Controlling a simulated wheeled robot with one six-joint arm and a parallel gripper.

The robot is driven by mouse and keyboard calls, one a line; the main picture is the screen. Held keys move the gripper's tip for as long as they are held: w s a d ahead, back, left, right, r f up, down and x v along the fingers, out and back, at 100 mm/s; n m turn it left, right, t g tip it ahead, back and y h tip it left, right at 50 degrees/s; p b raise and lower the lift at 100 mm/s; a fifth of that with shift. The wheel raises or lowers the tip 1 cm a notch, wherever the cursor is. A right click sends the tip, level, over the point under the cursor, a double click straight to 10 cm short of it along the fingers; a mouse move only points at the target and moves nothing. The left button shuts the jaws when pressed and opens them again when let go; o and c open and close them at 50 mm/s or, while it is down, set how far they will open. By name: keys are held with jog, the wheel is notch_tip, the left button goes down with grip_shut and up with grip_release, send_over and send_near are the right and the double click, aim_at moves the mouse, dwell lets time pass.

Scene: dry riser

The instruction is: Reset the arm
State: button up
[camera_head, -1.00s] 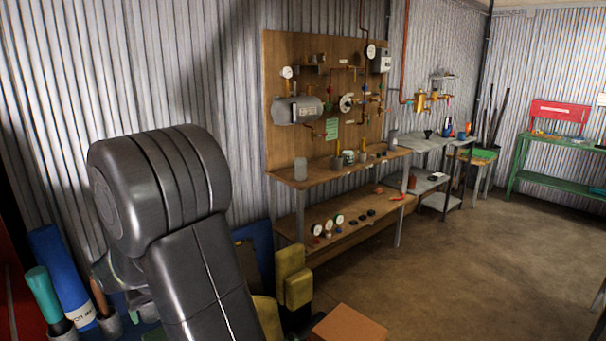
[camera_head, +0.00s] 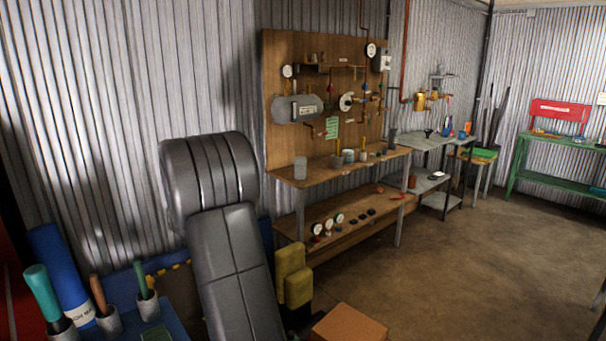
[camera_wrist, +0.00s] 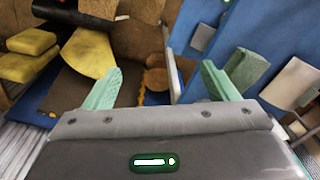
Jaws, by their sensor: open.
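My arm shows in the head view as dark grey links at the lower middle left, in front of the corrugated wall. My gripper (camera_wrist: 160,88) is seen only in the wrist view. Its two pale green fingers stand wide apart, with nothing between the tips. Beyond them lie a brown surface, a yellow shape (camera_wrist: 88,55) and blue panels (camera_wrist: 240,25), all apart from the fingers as far as I can tell. The head view does not show my gripper.
A wooden bench (camera_head: 345,168) with a gauge board (camera_head: 325,140) stands along the wall. Yellow blocks (camera_head: 293,275) and a cardboard box (camera_head: 350,325) are close by at the lower middle. Handled tools in grey holders (camera_head: 108,322) stand at lower left. The brown floor (camera_head: 450,265) at right is open.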

jog(key=w+d+n+t+h, duration=0.3)
jog(key=w+d+n, duration=0.1)
jog(key=d+n, duration=0.4)
jog(key=w+d+n+t+h+b, duration=0.1)
jog(key=w+d+n+t+h, duration=0.3)
jog(key=d+n, duration=0.4)
jog(key=shift+d+f+t+h, duration=0.3)
jog(key=shift+d+f, duration=0.1)
jog(key=shift+d, duration=1.05)
jog(key=shift+d, duration=0.1)
